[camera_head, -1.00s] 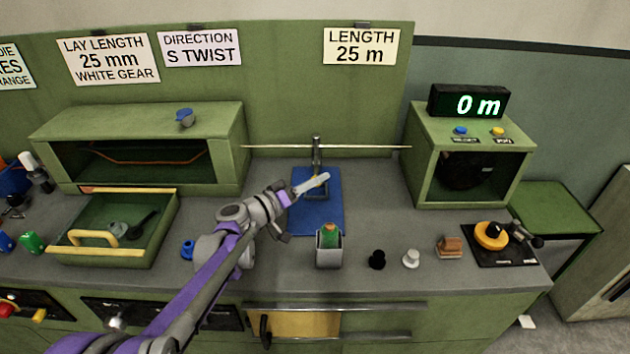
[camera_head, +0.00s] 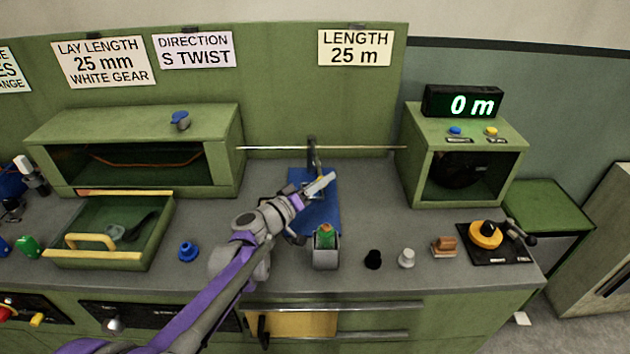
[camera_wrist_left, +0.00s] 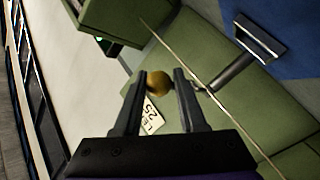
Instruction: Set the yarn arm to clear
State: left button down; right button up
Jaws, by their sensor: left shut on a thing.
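My left gripper (camera_head: 318,186) is over the blue mat, in front of a dark upright post (camera_head: 312,152). In the left wrist view its two dark fingers (camera_wrist_left: 166,80) are closed around a round brass knob (camera_wrist_left: 158,84). I take the knob to be part of the yarn arm. A grey stem (camera_wrist_left: 235,72) runs from near the fingertips to a flat frame-like foot on the blue mat (camera_head: 322,217). The strand (camera_head: 270,149) passes by the post. My gripper partly hides the post's lower part, and no "clear" marking is readable. My right gripper is not in view.
A grey holder (camera_head: 326,258) stands in front of the mat. A black knob (camera_head: 373,259), a white knob (camera_head: 407,258) and a brown block (camera_head: 444,246) are to its right. A green tray (camera_head: 148,250) is left. A green housing (camera_head: 412,180) stands right under a "0 m" display (camera_head: 463,103).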

pick_arm(q)
jog(key=shift+r, duration=0.15)
jog(key=c, duration=0.5)
grip_release()
jog(key=shift+c, duration=0.2)
jog(key=shift+s+a, duration=0.3)
jog(key=shift+a, duration=0.05)
jog(key=v, duration=1)
